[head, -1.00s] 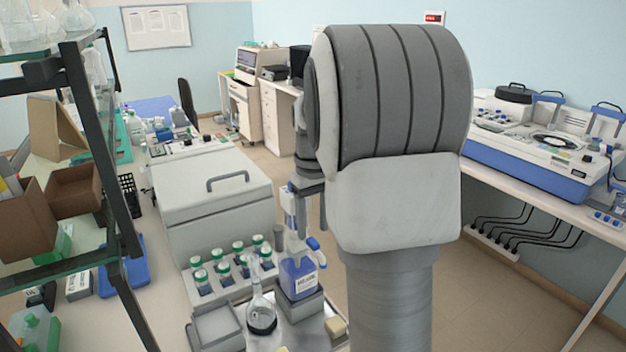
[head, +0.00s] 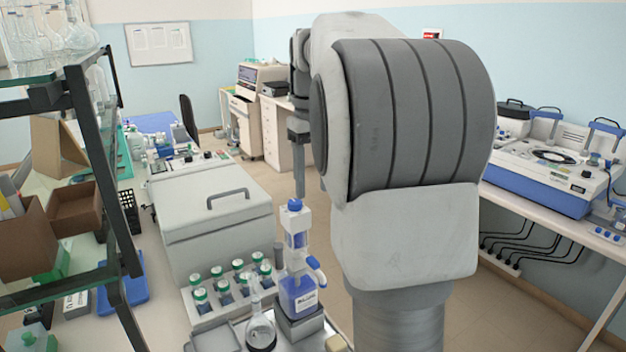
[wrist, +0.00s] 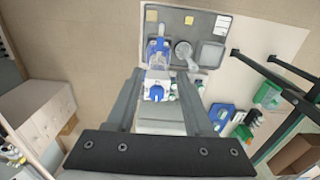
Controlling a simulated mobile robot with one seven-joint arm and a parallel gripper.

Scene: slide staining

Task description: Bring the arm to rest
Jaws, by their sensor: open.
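My gripper (head: 298,155) is above the blue-capped dispenser bottle (head: 301,288), partly hidden behind my large grey arm link in the head view. In the wrist view, the fingers of my gripper (wrist: 161,74) are spread wide with nothing held between them. The dispenser bottle shows below and between the fingers in the wrist view (wrist: 158,62), apart from them. The bottle stands upright on a grey block on the metal tray (wrist: 200,25), and its blue cap is clear in the head view.
A flask (head: 260,332) stands beside the bottle. Several green-capped bottles (head: 238,266) sit in a rack by the large grey lidded box (head: 205,205). A glass shelf with dark posts (head: 112,190) is at left. Floor (head: 290,215) lies open behind the bench.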

